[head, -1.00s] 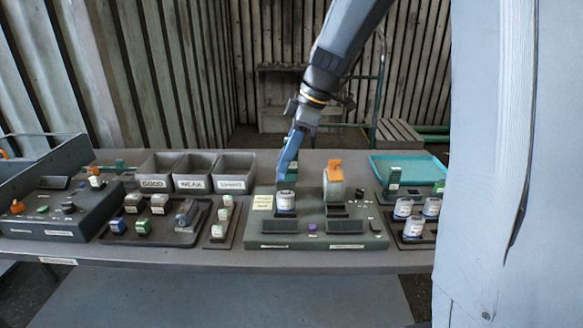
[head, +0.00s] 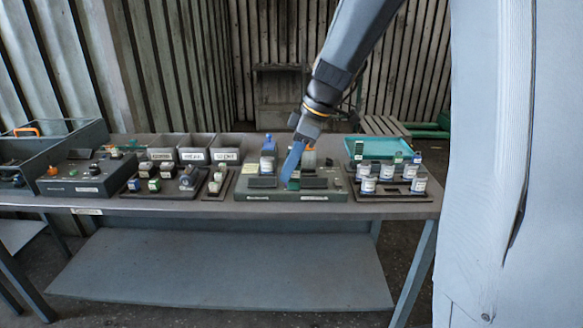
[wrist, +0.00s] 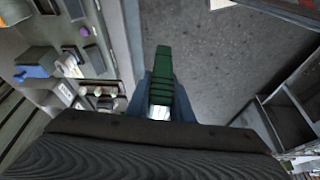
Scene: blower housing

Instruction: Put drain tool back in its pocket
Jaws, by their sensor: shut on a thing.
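My gripper (head: 290,172) reaches down in front of the green console (head: 262,195) in the head view. In the wrist view its blue fingers (wrist: 164,100) are shut on a green ribbed tool (wrist: 164,70) with a pale lower part, seemingly the drain tool. The tool shows against the grey floor, beside the table edge. In the head view only a small bit of green (head: 293,185) shows at the fingertips. I cannot tell which opening is the tool's pocket. A similar green piece (head: 358,151) stands in the right-hand tray.
The dark right tray (head: 392,194) holds several white jars, with a teal tray (head: 378,146) behind. Labelled grey bins (head: 195,153) and a dark tray (head: 165,189) of small blocks lie left. Floor in front is clear.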

